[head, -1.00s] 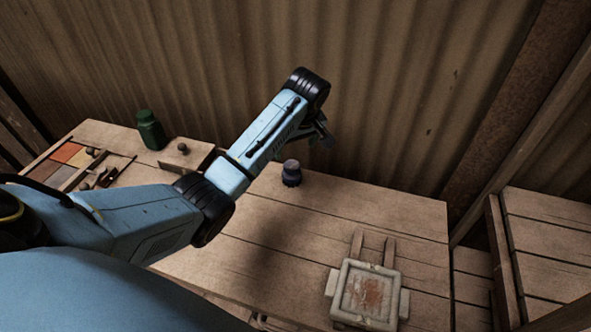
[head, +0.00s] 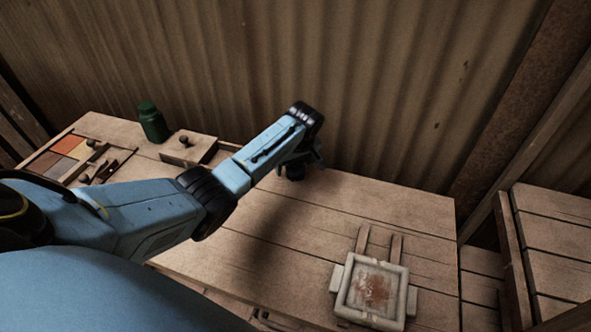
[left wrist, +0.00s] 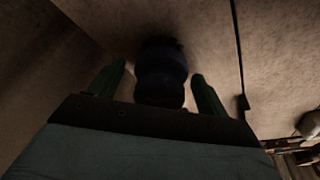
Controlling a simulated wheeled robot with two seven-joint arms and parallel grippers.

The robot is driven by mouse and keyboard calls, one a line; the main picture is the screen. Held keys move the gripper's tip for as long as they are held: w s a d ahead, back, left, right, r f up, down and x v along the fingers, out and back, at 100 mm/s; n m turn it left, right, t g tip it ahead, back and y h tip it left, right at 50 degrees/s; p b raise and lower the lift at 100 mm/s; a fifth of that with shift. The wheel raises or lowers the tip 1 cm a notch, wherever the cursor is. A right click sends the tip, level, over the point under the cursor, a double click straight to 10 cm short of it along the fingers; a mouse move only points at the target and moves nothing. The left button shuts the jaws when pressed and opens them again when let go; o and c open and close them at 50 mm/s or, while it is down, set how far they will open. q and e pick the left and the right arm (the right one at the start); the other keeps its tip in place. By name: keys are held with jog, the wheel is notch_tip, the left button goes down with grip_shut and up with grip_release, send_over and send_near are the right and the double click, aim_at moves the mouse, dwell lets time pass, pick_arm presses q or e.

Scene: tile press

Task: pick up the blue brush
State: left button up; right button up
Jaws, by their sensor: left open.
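The blue brush (head: 295,174) stands on the wooden table near its back edge, mostly hidden in the head view by my left gripper (head: 306,162). In the left wrist view the brush (left wrist: 160,78) is a dark, rounded, waisted shape in deep shadow. It lies between the two green fingers of my left gripper (left wrist: 155,88), which are open with a gap visible on each side. My right gripper is in neither view.
A green bottle (head: 153,125) and a wooden block with a dark knob (head: 188,148) stand at the back left, by a tray of coloured tiles (head: 56,163). A pale square press frame (head: 373,290) sits at the front right. A corrugated wall (head: 400,90) rises behind the table.

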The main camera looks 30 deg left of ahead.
pick_arm(q)
jog(key=c, duration=1.1)
notch_tip(320, 180, up, 10)
jog(key=shift+r+p, duration=0.1)
jog(key=shift+p, duration=0.95)
